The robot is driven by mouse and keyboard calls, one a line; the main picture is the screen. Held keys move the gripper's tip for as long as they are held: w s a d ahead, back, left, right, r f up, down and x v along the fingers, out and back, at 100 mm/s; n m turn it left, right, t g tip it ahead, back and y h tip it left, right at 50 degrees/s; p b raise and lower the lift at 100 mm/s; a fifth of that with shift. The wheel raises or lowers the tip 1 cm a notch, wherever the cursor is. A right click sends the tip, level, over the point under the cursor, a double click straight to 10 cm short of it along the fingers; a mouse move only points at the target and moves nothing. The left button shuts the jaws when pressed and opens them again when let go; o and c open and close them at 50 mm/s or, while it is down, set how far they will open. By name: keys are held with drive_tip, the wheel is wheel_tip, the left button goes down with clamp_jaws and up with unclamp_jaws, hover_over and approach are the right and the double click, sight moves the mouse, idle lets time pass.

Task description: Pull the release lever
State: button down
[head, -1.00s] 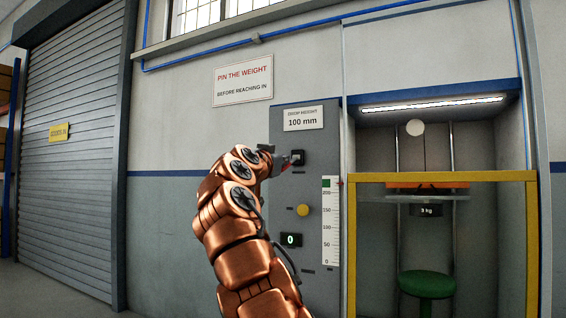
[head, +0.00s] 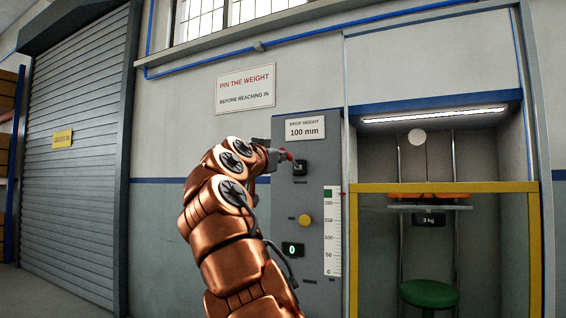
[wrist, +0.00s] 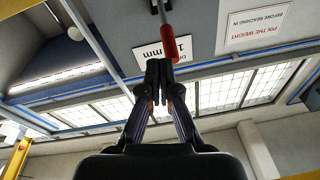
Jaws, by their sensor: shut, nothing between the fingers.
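The release lever has a red grip (head: 287,156) on a black mount (head: 300,168) on the grey control panel. In the wrist view, the red grip (wrist: 170,45) hangs on a metal rod, with its end right by my fingertips. My gripper (wrist: 158,78) is shut, its two dark fingers together and empty. I cannot tell whether the fingertips touch the grip. In the head view, my gripper (head: 277,155) is at the panel's left edge, mostly hidden behind my copper wrist, just left of the lever.
The panel also holds a yellow knob (head: 304,221), a green display (head: 292,249) reading 0 and a height scale (head: 332,232). To the right, a yellow frame (head: 440,187) fronts a bay with a 3 kg weight (head: 428,220) above a green stool (head: 429,293).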

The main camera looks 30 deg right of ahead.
drive_tip(key=r+b+v, duration=0.1)
drive_tip(key=v, duration=0.5)
drive_tip(key=shift+s+a+f, duration=0.2)
drive_tip(key=shift+a+f, duration=0.1)
drive_tip(key=shift+f, duration=0.2)
idle(0.3)
